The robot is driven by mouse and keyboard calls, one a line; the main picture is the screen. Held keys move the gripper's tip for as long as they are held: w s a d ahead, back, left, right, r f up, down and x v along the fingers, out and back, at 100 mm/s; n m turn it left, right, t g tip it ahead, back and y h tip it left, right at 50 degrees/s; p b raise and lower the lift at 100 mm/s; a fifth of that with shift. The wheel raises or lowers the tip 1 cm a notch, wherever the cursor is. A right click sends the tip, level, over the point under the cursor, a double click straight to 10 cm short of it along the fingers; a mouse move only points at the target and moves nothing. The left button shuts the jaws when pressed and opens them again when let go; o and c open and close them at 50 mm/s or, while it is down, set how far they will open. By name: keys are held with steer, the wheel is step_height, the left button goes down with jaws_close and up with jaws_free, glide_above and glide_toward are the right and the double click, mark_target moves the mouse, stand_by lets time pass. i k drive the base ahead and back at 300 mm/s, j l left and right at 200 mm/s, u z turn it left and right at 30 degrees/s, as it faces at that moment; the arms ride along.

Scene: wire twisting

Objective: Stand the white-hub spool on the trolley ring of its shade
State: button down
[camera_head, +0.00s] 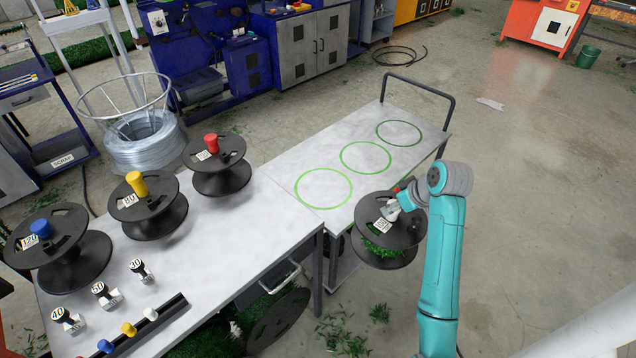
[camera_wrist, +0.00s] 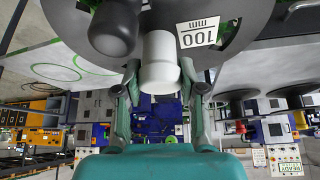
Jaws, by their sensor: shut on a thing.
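The white-hub spool (camera_head: 367,212) has black flanges and a "100 mm" tag. It hangs at the trolley's near right edge, off the trolley top, slightly tilted. Its white hub (camera_wrist: 160,66) stands between my fingers in the wrist view. My gripper (camera_wrist: 161,88) is shut on the hub; it also shows in the head view (camera_head: 391,211). Green shows between the flanges; I cannot tell what it is. The trolley (camera_head: 300,165) carries three bare rings: a light green ring (camera_head: 352,188) nearest, a mid-green ring (camera_head: 341,157) and a dark green ring (camera_head: 377,133) farthest.
On the left bench stand a blue-hub spool (camera_head: 60,275), a yellow-hub spool (camera_head: 165,219) and a red-hub spool (camera_head: 232,182). A peg rail (camera_head: 145,330) lies in front. A trolley handle (camera_head: 424,88) rises at the far end. The floor at right is mostly clear.

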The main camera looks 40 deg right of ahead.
mark_target(323, 187)
steer(key=i+l, duration=0.1)
steer(key=i, duration=1.15)
